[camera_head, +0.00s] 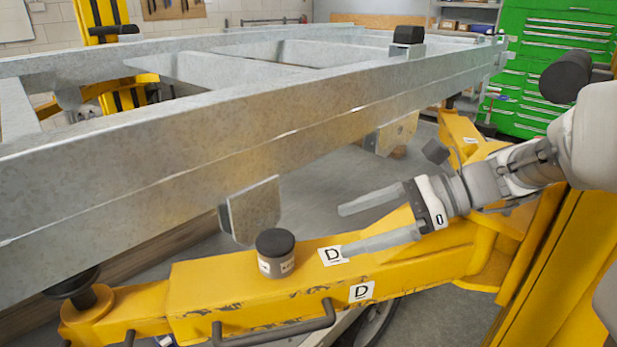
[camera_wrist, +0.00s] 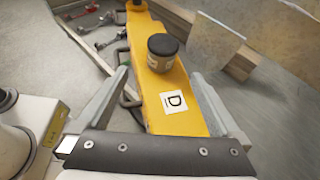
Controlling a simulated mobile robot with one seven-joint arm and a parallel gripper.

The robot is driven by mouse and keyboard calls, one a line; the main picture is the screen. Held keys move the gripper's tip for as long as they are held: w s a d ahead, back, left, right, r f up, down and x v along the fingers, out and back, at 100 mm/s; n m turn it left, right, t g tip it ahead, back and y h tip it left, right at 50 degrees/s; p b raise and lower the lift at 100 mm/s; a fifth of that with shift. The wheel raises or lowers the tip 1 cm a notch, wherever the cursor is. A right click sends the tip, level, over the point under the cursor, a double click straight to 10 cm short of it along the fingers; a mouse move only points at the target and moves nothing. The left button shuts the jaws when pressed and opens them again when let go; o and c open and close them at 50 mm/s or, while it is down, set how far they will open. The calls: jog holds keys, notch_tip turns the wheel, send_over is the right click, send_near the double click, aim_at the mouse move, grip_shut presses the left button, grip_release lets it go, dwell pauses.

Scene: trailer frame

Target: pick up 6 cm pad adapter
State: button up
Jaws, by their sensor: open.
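The pad adapter (camera_head: 277,253) is a short grey cylinder with a black top and a white label band. It stands upright on the yellow lift arm (camera_head: 205,285), left of a white "D" label. In the wrist view the adapter (camera_wrist: 162,50) stands ahead of the jaws on the same yellow arm. My gripper (camera_head: 342,230) is open and empty, to the right of the adapter and apart from it. In the wrist view my gripper (camera_wrist: 158,78) shows both fingers, one on each side of the yellow arm. The label does not let me read the adapter's size.
The galvanized trailer frame (camera_head: 200,130) runs above and behind the adapter. A metal bracket plate (camera_head: 253,210) hangs from it close behind the adapter. A handle (camera_head: 275,332) sits on the lift arm's front side. Another black-topped piece (camera_head: 408,36) stands on the frame. A green tool cabinet (camera_head: 545,70) is at the back right.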

aim_at(289, 238)
jog(key=shift+m, duration=0.3)
jog(key=x, duration=0.8)
jog(key=w+r+x, duration=0.1)
jog(key=x, duration=0.2)
jog(key=shift+a+f, duration=0.25)
jog(key=shift+a, duration=0.3)
jog(key=shift+s+f+p+x, duration=0.1)
jog(key=shift+p+x, duration=0.05)
jog(key=shift+x, duration=1.2)
jog(key=shift+s+f+p+x, duration=0.1)
jog(key=shift+f+p+x, duration=0.05)
jog(key=shift+x, duration=1.2)
jog(key=shift+d+r+y, duration=0.1)
jog(key=shift+d+y, duration=0.05)
jog(key=shift+y, duration=0.15)
grip_shut()
